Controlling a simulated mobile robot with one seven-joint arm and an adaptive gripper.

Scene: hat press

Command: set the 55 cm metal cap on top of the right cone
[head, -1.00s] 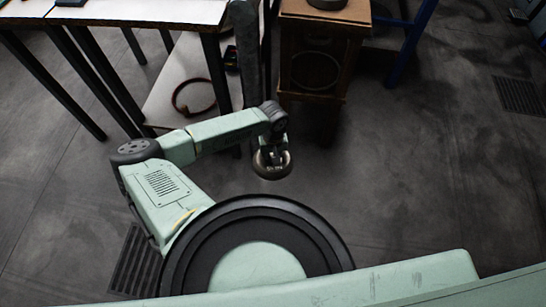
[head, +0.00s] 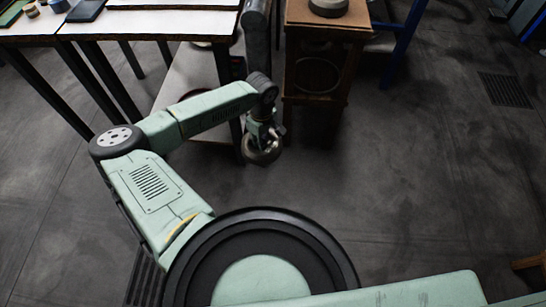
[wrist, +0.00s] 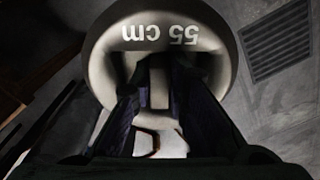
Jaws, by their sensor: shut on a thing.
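My gripper (head: 262,134) is shut on the 55 cm metal cap (head: 262,153) and holds it in the air over the floor, beyond my dark round base. In the wrist view my gripper's dark fingers (wrist: 160,98) reach into the round pale metal cap (wrist: 162,13); its "55 cm" marking reads upside down. The fingers hide part of the cap. I cannot make out the right cone in any view.
A wooden cabinet (head: 323,85) stands ahead, with a grey round object (head: 328,6) on top. A dark post (head: 257,45) stands just left of it. A white-topped table (head: 150,30) is at upper left. The floor to the right, with a vent (head: 504,90), is mostly clear.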

